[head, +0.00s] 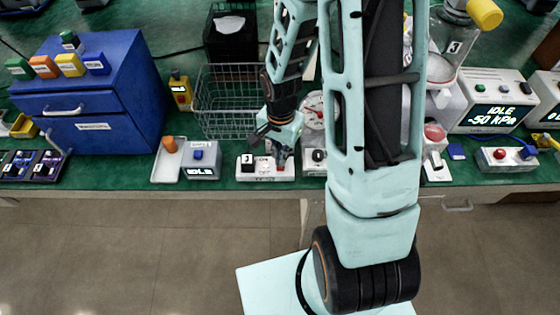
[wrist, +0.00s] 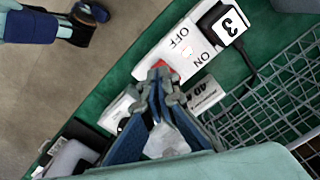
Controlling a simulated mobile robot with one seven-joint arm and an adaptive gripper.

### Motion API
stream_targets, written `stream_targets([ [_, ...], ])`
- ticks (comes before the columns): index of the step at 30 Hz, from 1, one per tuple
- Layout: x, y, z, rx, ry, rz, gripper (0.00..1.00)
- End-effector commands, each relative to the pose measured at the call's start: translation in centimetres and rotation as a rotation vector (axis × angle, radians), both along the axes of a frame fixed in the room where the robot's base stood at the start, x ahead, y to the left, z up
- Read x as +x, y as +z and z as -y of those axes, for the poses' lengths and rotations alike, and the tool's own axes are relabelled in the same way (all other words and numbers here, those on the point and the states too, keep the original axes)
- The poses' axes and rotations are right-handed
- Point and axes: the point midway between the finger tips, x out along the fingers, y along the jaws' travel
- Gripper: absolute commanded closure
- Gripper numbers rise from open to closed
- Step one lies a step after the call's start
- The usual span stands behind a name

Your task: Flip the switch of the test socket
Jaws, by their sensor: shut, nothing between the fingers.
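A white test socket strip (head: 262,177) lies near the front edge of the green bench in the head view, with a black plug (head: 247,164) in its left part. The wrist view shows the strip (wrist: 173,50) with OFF and ON lettering, and its black plug (wrist: 228,25) marked 3. My gripper (head: 281,163) points down over the right part of the strip. In the wrist view my gripper (wrist: 160,75) is shut and empty, its tips close to a red patch by the ON lettering. The fingers cover part of the switch area; I cannot tell contact or switch position.
A wire basket (head: 225,100) stands behind the strip. A blue drawer cabinet (head: 95,95) stands farther left. A pressure gauge (head: 314,104) is just right of my gripper.

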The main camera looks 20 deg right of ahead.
Motion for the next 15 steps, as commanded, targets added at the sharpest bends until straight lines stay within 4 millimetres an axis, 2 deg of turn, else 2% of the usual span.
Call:
stream_targets([
  [15, 0.0, -0.31, 0.0, 0.0, 0.0, 0.0, 1.0],
])
